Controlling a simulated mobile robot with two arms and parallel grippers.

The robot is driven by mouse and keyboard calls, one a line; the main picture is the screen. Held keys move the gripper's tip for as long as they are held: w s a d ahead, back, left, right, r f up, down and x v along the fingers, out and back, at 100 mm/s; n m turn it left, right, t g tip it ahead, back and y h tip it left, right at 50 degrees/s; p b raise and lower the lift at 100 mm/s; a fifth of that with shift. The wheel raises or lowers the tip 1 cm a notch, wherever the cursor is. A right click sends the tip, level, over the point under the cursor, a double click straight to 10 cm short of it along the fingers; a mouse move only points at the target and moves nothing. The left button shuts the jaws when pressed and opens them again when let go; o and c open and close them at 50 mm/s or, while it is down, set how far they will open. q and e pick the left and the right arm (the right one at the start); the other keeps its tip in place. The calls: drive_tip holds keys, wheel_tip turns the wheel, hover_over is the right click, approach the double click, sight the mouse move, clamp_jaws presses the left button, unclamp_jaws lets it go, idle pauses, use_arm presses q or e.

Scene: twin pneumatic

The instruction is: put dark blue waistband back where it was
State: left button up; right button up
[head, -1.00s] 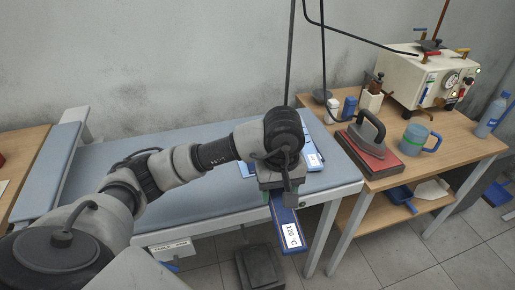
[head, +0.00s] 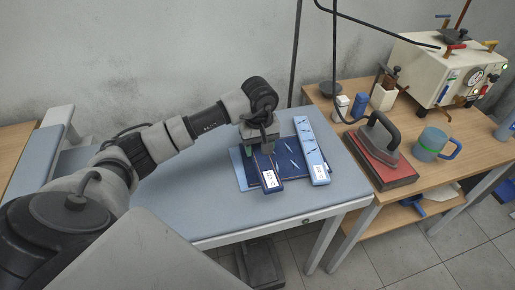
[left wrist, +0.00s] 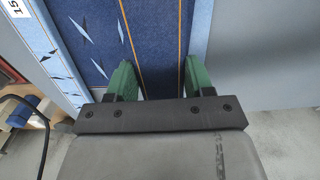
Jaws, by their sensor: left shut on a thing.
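The dark blue waistband (head: 265,168) is a narrow strip with a white 120 °C label at its near end. My left gripper (head: 262,154) is shut on it, green fingers on either side, over the padded board (head: 190,185). In the left wrist view the waistband (left wrist: 160,35) runs between the fingers (left wrist: 160,72). Beside it is dark blue patterned cloth (head: 292,160) with pale slashes, also in the wrist view (left wrist: 92,30). Along that lies a light blue strip (head: 312,142) with a white label. I cannot tell whether the waistband touches the cloth. My right gripper is not in view.
To the right is a wooden table (head: 430,185) with an iron (head: 378,135) on a red-topped block, a blue-grey mug (head: 430,144), small bottles and a cream machine (head: 445,70). Thin dark poles rise behind the board. The board's left part looks clear.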

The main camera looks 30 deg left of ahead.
sight(258, 153)
use_arm(q)
drive_tip(key=shift+w+a+f, duration=0.95)
drive_tip(key=shift+w+a, duration=0.05)
drive_tip(key=shift+w, duration=0.15)
drive_tip(key=shift+f+p, duration=0.2)
drive_tip(key=shift+p, duration=0.1)
wheel_tip(258, 153, down, 3)
drive_tip(key=shift+f+p, duration=0.1)
drive_tip(key=shift+p, duration=0.5)
drive_tip(key=shift+f, duration=0.3)
drive_tip(key=o, duration=1)
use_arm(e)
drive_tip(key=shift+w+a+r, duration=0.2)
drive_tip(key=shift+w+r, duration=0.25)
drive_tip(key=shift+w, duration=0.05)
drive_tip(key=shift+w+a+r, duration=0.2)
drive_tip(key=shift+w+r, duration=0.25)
